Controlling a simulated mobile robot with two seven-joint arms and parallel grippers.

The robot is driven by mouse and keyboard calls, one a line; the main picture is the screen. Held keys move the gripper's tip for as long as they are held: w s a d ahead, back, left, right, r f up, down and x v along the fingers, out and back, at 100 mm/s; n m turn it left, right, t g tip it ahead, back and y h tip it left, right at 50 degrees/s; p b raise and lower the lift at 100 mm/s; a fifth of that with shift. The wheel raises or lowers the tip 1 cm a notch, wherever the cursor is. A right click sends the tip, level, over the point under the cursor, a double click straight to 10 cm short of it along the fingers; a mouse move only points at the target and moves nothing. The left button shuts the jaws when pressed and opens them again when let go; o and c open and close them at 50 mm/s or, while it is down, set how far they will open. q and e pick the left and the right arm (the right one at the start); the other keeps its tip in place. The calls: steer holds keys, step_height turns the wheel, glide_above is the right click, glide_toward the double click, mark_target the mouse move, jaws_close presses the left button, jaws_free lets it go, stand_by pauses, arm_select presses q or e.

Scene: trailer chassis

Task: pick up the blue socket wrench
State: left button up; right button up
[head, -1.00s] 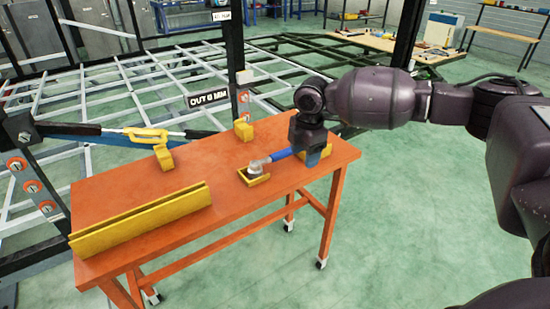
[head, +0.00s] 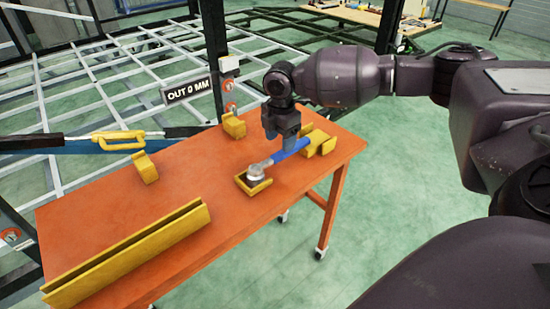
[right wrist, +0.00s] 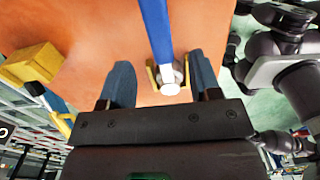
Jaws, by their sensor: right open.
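The blue socket wrench (head: 291,149) lies on the orange workbench (head: 200,190), its silver head (head: 256,172) in a small yellow holder (head: 252,188). Its handle end lies by another yellow holder (head: 319,144). My right gripper (head: 287,148) hangs over the middle of the handle, pointing down. I cannot tell how far the fingertips reach down beside the handle. My left gripper is not in view.
A long yellow channel (head: 130,258) lies at the bench's front left. Yellow blocks (head: 146,168) (head: 234,125) stand along the back edge. Behind are a post with a sign (head: 188,90) and a grey frame (head: 120,75).

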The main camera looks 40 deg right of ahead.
mark_target(280, 153)
step_height(280, 153, down, 8)
steer(key=shift+r+b, duration=0.1)
steer(key=shift+b, duration=0.7)
steer(key=shift+r, duration=0.1)
steer(key=c, duration=0.9)
jaws_close()
steer(key=shift+r, duration=0.15)
